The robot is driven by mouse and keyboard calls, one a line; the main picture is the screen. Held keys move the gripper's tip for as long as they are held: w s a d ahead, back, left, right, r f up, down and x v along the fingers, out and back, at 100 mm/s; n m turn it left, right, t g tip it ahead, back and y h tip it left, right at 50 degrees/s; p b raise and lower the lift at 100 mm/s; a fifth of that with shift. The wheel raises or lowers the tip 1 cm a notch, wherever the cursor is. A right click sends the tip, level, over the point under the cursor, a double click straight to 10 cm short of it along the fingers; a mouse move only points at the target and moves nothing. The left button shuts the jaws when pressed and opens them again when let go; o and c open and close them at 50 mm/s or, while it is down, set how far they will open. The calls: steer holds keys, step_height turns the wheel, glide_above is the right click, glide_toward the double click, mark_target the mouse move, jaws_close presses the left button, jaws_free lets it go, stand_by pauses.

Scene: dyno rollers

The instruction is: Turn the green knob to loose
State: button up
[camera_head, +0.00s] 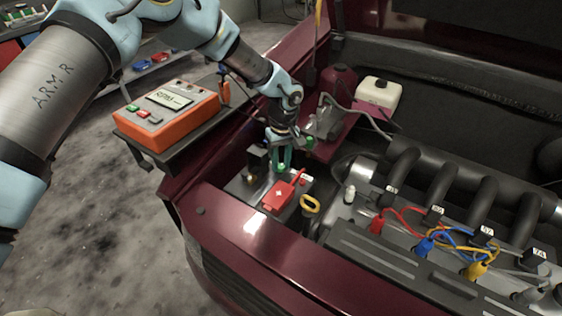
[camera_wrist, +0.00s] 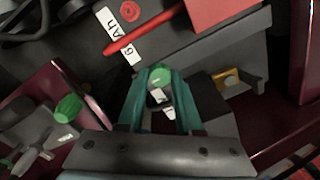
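A round green knob (camera_wrist: 160,76) shows between my fingertips in the wrist view, with small white labels below it. My gripper (camera_wrist: 160,90) has two teal fingers that stand apart, one on each side of the knob. I cannot make out clear contact between them. In the head view my gripper (camera_head: 281,160) points down at the battery (camera_head: 240,186) in the car's front corner. Its fingers hide the knob there. A second green cap or knob (camera_wrist: 68,107) lies to the left in the wrist view, apart from my gripper.
A red terminal cover (camera_head: 278,196) sits on the battery close to my gripper, with a yellow ring handle (camera_head: 310,204) beyond it. An orange tester (camera_head: 168,114) stands on a side shelf.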

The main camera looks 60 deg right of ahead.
jaws_close()
